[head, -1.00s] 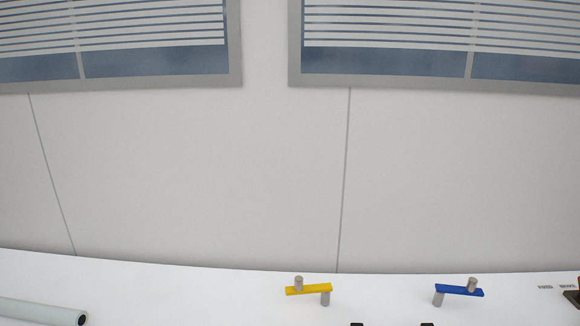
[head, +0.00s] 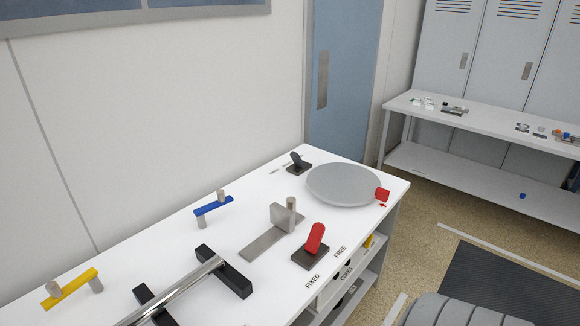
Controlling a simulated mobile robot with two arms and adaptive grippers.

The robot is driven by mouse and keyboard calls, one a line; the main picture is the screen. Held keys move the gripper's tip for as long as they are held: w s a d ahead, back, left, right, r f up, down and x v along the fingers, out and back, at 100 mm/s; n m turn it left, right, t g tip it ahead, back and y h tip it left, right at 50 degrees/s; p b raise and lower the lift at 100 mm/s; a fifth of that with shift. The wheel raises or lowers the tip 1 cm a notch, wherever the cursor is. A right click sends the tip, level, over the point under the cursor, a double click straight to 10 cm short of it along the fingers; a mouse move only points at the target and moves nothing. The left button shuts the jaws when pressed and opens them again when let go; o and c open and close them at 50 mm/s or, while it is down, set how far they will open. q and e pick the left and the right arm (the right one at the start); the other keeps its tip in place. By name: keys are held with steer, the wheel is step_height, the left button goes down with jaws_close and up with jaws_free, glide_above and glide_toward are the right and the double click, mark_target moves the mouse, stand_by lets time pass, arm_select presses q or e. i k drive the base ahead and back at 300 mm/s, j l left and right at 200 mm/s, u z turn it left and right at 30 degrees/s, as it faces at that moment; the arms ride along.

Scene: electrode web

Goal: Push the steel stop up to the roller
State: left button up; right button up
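The steel stop (head: 282,216) is a grey upright plate with a round post beside it, standing on a flat steel strip (head: 262,243) on the white table. The roller (head: 178,289) is a shiny steel bar lying across black support blocks (head: 224,271), nearer to me and to the left. A clear gap separates the upright plate from the roller. A red lever (head: 315,238) on a dark base stands right of the strip, by the labels FIXED and FREE. I cannot tell which label it is set to. Neither gripper is in view.
A round grey disc (head: 343,184) with a red knob (head: 382,194) lies at the table's (head: 165,236) far end, near a small black lever (head: 297,161). A blue crank (head: 213,206) and a yellow crank (head: 70,288) stand along the wall side. A bench (head: 478,126) stands far right.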

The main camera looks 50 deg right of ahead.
mark_target(282, 216)
steer(key=k+j+z, duration=0.15)
steer(key=z, duration=1.35)
steer(key=i+l, duration=0.3)
steer(key=i+l+u, duration=0.15)
steer(key=i+l, duration=0.15)
steer(key=l, duration=0.2)
steer(key=i+l, duration=0.25)
steer(key=l, duration=0.15)
steer(key=i+l+u, duration=0.15)
steer(key=i+l, duration=0.15)
steer(key=l, duration=0.15)
